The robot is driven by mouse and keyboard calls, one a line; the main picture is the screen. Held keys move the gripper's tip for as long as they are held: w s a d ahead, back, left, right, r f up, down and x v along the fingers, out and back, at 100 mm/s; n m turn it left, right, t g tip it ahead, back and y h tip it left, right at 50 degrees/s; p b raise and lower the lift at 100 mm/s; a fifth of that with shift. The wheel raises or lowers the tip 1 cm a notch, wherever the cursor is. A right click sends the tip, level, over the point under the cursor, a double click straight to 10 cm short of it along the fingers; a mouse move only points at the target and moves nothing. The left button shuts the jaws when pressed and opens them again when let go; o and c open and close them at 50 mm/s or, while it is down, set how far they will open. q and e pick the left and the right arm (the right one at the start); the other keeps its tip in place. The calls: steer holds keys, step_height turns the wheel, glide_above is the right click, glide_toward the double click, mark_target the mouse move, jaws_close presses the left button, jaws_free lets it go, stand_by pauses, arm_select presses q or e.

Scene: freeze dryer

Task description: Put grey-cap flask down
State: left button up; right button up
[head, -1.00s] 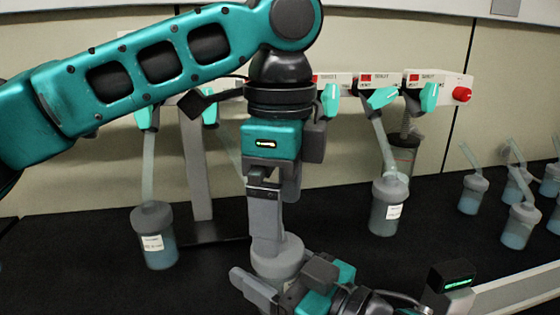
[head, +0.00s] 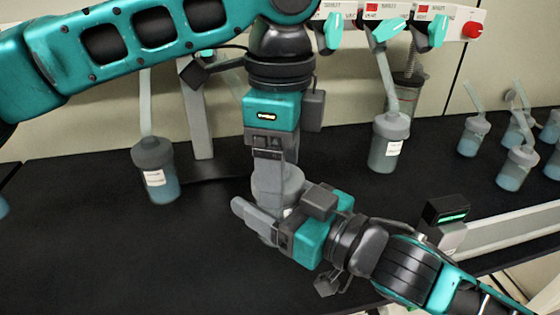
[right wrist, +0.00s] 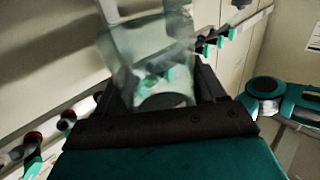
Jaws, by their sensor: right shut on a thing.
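A flask with a grey cap (head: 279,184) is in the centre of the head view, mostly hidden behind my grippers. My right gripper (head: 262,222) comes from the lower right and is shut on the flask. In the right wrist view the flask's clear glass body (right wrist: 155,65) shows between the right jaws. My left gripper (head: 268,172) points straight down, its fingers at or just above the cap. Whether the left fingers are open or shut on the cap cannot be told. The flask's base is hidden, so contact with the black bench (head: 120,260) cannot be told.
A capped flask (head: 155,175) hangs on a tube at left, another (head: 388,145) at right. Several capped flasks (head: 516,165) stand at the far right. A grey rail (head: 510,228) lies at lower right. The bench front left is clear.

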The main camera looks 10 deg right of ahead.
arm_select(q)
steer(key=c, duration=0.6)
arm_select(e)
steer(key=shift+s, duration=0.1)
arm_select(q)
steer(key=shift+c, duration=0.2)
arm_select(e)
steer(key=o, duration=1.2)
